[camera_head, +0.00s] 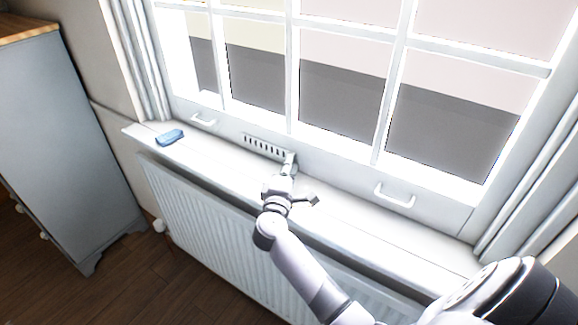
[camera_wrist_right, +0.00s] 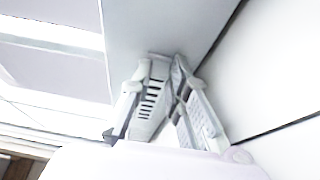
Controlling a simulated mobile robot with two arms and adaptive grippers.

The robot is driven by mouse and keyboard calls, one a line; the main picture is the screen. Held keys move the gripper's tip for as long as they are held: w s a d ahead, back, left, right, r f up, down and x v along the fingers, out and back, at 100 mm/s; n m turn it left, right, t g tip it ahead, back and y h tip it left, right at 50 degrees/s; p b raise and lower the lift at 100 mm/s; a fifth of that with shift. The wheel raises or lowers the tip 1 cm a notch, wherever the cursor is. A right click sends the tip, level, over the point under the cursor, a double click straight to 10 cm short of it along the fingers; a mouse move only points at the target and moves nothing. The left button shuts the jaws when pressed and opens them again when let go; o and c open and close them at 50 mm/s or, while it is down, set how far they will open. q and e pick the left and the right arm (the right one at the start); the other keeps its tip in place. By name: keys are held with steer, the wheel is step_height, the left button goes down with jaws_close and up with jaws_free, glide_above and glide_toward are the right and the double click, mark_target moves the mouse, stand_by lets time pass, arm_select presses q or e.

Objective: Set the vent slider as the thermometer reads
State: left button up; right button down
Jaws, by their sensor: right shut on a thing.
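The vent (camera_head: 262,146) is a row of dark slots in the white lower window frame, above the sill. My right gripper (camera_head: 290,160) reaches up to the vent's right end and is shut on the vent slider, which its fingers mostly hide. In the right wrist view my right gripper (camera_wrist_right: 166,62) has its fingertips close together against the frame, and the vent slots (camera_wrist_right: 150,100) show between the fingers. I cannot make out a thermometer in either view. My left gripper is not in view.
A small blue object (camera_head: 169,137) lies on the left end of the white sill (camera_head: 225,160). White handles (camera_head: 395,196) stick out from the window frame. A radiator (camera_head: 205,205) stands below the sill, and a grey cabinet (camera_head: 65,140) is at the left.

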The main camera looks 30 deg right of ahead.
mark_target(281, 154)
steer(key=shift+f, duration=0.1)
steer(key=shift+w+a+f+b, duration=0.1)
steer(key=shift+w+a+b, duration=0.05)
steer(key=shift+w+b, duration=0.2)
steer(key=shift+w+a+b, duration=0.2)
steer(key=shift+w+b, duration=0.15)
steer(key=shift+w, duration=0.1)
steer(key=shift+w+a+b, duration=0.2)
steer(key=shift+w+b, duration=0.15)
steer(key=shift+w, duration=0.1)
steer(key=shift+w+a, duration=0.1)
steer(key=shift+w, duration=0.2)
steer(key=shift+s+r, duration=0.1)
steer(key=shift+r, duration=0.1)
steer(key=c, duration=1.5)
jaws_free()
steer(key=shift+a, duration=0.1)
